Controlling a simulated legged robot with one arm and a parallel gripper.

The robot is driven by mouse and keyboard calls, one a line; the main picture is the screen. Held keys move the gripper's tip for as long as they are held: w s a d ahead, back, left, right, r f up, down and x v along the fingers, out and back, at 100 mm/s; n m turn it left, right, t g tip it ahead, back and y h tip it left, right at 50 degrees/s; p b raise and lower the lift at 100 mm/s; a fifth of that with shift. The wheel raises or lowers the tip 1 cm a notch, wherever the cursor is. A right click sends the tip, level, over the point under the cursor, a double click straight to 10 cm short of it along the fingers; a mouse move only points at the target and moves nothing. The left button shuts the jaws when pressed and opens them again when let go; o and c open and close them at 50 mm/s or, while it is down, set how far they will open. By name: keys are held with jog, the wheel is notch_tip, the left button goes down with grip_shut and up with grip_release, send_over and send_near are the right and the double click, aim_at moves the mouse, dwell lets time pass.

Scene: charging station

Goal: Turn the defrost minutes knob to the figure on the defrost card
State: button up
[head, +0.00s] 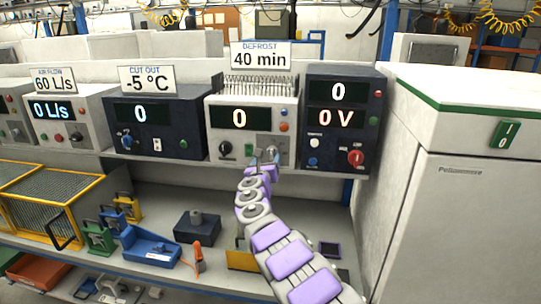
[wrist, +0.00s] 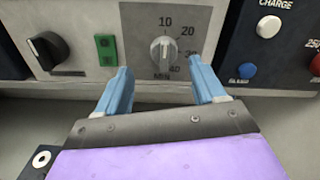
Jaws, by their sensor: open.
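The defrost card (head: 261,56) reads "40 min" and stands on top of a cream unit (head: 223,140) whose display (head: 240,118) shows 0. In the head view my gripper (head: 264,158) is at the unit's lower right front.
A black knob (wrist: 47,50) and a green switch (wrist: 106,49) are left of the scale plate. A dark unit (head: 343,90) with a blue button (wrist: 246,71) adjoins on the right. A white cabinet (head: 460,210) stands further right.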

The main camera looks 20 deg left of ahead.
aim_at(270, 154)
jog(key=shift+w+a+f, duration=0.1)
jog(key=shift+w+a, duration=0.35)
jog(key=shift+w, duration=0.35)
jog(key=shift+w+d+p, duration=0.25)
jog(key=shift+w+p, duration=0.3)
jog(key=shift+w, duration=0.5)
jog(key=shift+w+a+r+p, duration=0.1)
jog(key=shift+w+r+p, duration=0.15)
jog(key=shift+w+p, duration=0.05)
jog(key=shift+w+a+p, duration=0.25)
jog(key=shift+w+p, duration=0.2)
jog(key=shift+w+a+f, duration=0.25)
jog(key=shift+w, duration=0.1)
jog(key=shift+w+d+p, duration=0.15)
jog(key=shift+w+p, duration=0.1)
jog(key=shift+p, duration=0.1)
jog(key=shift+d+r, duration=0.1)
jog(key=shift+d, duration=0.1)
jog(key=shift+c, duration=0.4)
jog(key=shift+s+a, duration=0.1)
jog(key=shift+a, duration=0.05)
jog(key=c, duration=1)
